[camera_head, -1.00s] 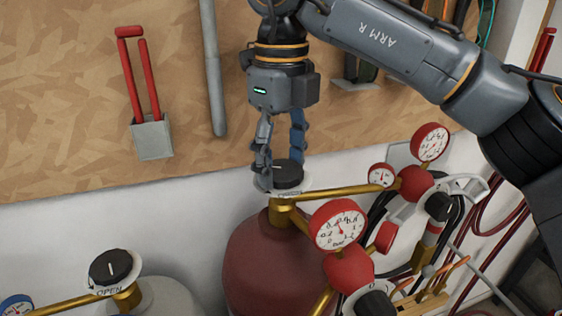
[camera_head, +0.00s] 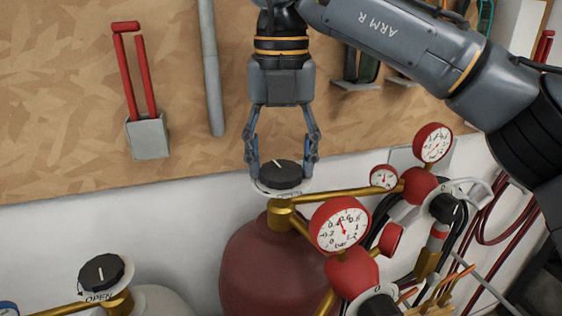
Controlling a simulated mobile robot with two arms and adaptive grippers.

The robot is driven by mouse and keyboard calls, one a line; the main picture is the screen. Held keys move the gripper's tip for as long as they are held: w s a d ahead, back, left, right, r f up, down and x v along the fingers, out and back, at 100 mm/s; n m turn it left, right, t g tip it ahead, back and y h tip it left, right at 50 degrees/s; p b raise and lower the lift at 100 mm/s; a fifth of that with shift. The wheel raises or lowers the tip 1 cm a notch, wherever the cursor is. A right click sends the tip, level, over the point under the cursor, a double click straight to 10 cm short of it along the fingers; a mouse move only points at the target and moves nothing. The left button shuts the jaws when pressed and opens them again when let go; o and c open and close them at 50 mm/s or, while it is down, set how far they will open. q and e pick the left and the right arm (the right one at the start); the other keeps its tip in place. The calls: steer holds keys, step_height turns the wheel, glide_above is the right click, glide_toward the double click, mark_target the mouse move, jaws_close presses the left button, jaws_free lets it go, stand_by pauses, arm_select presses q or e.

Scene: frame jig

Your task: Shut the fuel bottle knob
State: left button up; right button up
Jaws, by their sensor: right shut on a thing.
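The dark red bottle (camera_head: 262,262) stands below the pegboard with a brass valve (camera_head: 281,217) on top. Its black knob (camera_head: 280,176) has a white line mark and sits on a pale round plate. My right gripper (camera_head: 281,168) points straight down over it, with one finger on the left and one on the right side of the knob, shut on it. The plate's lettering is mostly hidden. My left gripper is not in view.
A pale bottle (camera_head: 165,301) with a black knob (camera_head: 102,272) marked OPEN stands at lower left. Red gauges (camera_head: 341,226) and a regulator (camera_head: 352,273) with hoses crowd the right. A red-handled tool (camera_head: 133,75) hangs on the board (camera_head: 60,90).

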mark_target(281, 168)
steer(key=shift+m, duration=0.8)
steer(key=o, duration=1.1)
steer(key=shift+o, duration=0.2)
step_height(281, 168, up, 12)
steer(key=shift+f, duration=0.1)
